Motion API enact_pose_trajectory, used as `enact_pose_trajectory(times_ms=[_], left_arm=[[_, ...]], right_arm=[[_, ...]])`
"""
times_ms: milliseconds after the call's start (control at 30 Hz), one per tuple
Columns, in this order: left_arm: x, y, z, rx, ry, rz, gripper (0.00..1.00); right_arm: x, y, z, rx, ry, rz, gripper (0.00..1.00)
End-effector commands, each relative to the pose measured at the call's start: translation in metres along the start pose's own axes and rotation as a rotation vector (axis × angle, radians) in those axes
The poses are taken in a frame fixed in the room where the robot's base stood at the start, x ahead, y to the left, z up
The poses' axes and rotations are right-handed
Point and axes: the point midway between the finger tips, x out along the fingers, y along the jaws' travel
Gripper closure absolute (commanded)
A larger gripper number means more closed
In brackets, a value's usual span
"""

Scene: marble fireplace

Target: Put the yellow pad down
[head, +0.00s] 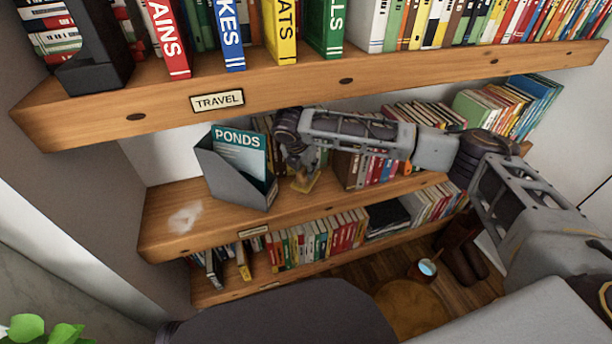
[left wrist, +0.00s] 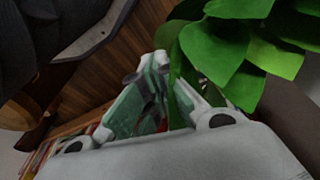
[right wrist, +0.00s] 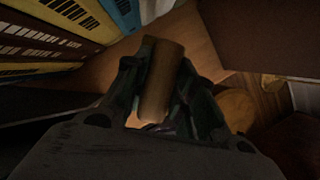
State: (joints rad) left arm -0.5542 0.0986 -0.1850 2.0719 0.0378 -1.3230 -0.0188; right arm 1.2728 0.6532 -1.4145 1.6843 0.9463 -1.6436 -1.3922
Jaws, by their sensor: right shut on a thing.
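The yellow pad (head: 306,184) shows under my right gripper (head: 300,165) in the head view, at the middle shelf, right of the grey holder. Whether it touches the shelf board is unclear. In the right wrist view the pad (right wrist: 163,80) looks dull brown and upright between the dark fingers, and my right gripper (right wrist: 160,100) is shut on it. My left gripper (left wrist: 156,66) shows only in the left wrist view, beside green leaves. Its fingertips come together and I see nothing held between them.
The grey holder (head: 232,175) with the PONDS book (head: 240,146) stands on the middle shelf (head: 175,222). The upper TRAVEL shelf (head: 290,88) overhangs my right gripper. Books (head: 375,168) stand right of it. The middle shelf's left end is bare. The plant (left wrist: 235,50) crowds my left gripper.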

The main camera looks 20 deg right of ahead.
Motion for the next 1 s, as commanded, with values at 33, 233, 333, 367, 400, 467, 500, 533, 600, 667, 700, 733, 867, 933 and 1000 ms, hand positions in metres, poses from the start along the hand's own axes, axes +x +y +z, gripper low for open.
enact_pose_trajectory(times_ms=[33, 233, 333, 367, 400, 467, 500, 533, 600, 667, 700, 733, 867, 933, 1000], left_arm=[[0.0, 0.0, 0.0, 0.0, -0.001, 0.0, 1.0], [0.004, 0.0, 0.001, 0.0, -0.002, 0.001, 1.0], [0.003, 0.001, 0.001, -0.001, 0.002, 0.004, 1.0], [0.002, 0.002, 0.0, -0.001, 0.005, 0.005, 1.0], [-0.001, 0.002, -0.001, -0.001, 0.012, 0.007, 1.0], [-0.006, 0.004, -0.004, 0.0, 0.023, 0.009, 1.0], [-0.01, 0.004, -0.005, 0.0, 0.029, 0.011, 1.0], [-0.012, 0.005, -0.005, 0.0, 0.03, 0.012, 1.0], [-0.015, 0.006, -0.004, 0.001, 0.03, 0.013, 1.0], [-0.017, 0.006, -0.004, 0.001, 0.03, 0.013, 1.0], [-0.017, 0.006, -0.004, 0.001, 0.031, 0.013, 1.0], [-0.017, 0.006, -0.004, 0.002, 0.031, 0.013, 1.0], [-0.016, 0.006, -0.004, 0.002, 0.03, 0.013, 1.0], [-0.016, 0.005, -0.004, 0.002, 0.029, 0.012, 1.0], [-0.015, 0.005, -0.004, 0.002, 0.027, 0.01, 1.0]], right_arm=[[0.0, 0.0, 0.0, 0.0, 0.0, 0.0, 0.93], [0.007, 0.0, -0.003, 0.0, 0.0, 0.0, 0.93], [0.017, 0.0, -0.007, 0.0, 0.0, 0.0, 0.93], [0.019, 0.0, -0.009, 0.0, 0.0, 0.0, 0.93], [0.023, 0.0, -0.01, 0.0, 0.0, 0.0, 0.93], [0.028, 0.0, -0.012, 0.001, -0.001, -0.001, 0.93], [0.03, 0.0, -0.013, 0.0, -0.001, 0.0, 0.93], [0.031, 0.0, -0.013, 0.0, -0.001, 0.0, 0.93], [0.033, 0.0, -0.014, 0.0, -0.001, 0.0, 0.93], [0.033, 0.0, -0.014, 0.0, -0.001, 0.001, 0.93], [0.032, 0.0, -0.014, 0.0, -0.001, 0.001, 0.93], [0.032, 0.0, -0.014, 0.0, -0.001, 0.001, 0.93], [0.032, 0.0, -0.014, 0.0, 0.0, 0.001, 0.93], [0.033, 0.0, -0.014, 0.0, 0.0, 0.0, 0.93], [0.033, 0.0, -0.015, 0.0, 0.0, 0.001, 0.93]])
